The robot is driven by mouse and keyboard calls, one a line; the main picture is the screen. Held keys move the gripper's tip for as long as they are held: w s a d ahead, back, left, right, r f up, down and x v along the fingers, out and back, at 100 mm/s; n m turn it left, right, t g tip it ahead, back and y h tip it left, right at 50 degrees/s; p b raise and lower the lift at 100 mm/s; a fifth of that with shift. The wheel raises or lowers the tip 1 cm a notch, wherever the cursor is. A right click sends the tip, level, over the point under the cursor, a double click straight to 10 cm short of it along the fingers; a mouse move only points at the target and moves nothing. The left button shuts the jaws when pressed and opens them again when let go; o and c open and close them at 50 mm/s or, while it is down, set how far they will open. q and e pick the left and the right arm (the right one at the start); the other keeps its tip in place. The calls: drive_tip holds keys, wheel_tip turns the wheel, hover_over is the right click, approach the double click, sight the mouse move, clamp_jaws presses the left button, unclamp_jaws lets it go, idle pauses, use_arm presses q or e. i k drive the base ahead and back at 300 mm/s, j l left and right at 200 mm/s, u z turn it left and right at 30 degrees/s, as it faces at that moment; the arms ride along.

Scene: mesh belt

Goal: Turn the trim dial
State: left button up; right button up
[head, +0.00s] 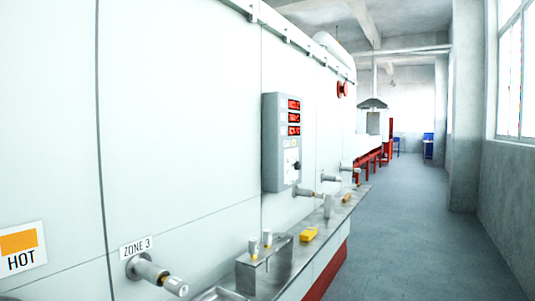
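A grey control box (270,142) is mounted on the pale wall of the machine, near the middle of the head view. Its right-hand face carries several red lit displays (293,117) one above another. Below them is a white plate with a small black knob (297,165), which looks like the trim dial. It is too small and seen too obliquely to read its setting or marks. Neither of my grippers is in view, and nothing touches the knob.
A metal ledge (285,262) runs along the wall below the box, with a yellow block (309,234) and a small metal stand on it. Pipe stubs stick out, one beside the ZONE 3 label (136,247). A HOT sign (20,250) is at left. The floor (415,235) at right is clear.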

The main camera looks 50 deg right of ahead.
sight(296, 165)
drive_tip(key=l+z, duration=0.15)
drive_tip(key=z, duration=1.7)
drive_tip(key=i+l+u, duration=0.1)
drive_tip(key=u, duration=0.3)
drive_tip(key=l+u, duration=0.15)
drive_tip(key=u, duration=0.2)
drive_tip(key=i+l+u, duration=0.15)
drive_tip(key=l, duration=0.15)
drive_tip(key=i+l+u, duration=0.25)
drive_tip(key=l, duration=0.35)
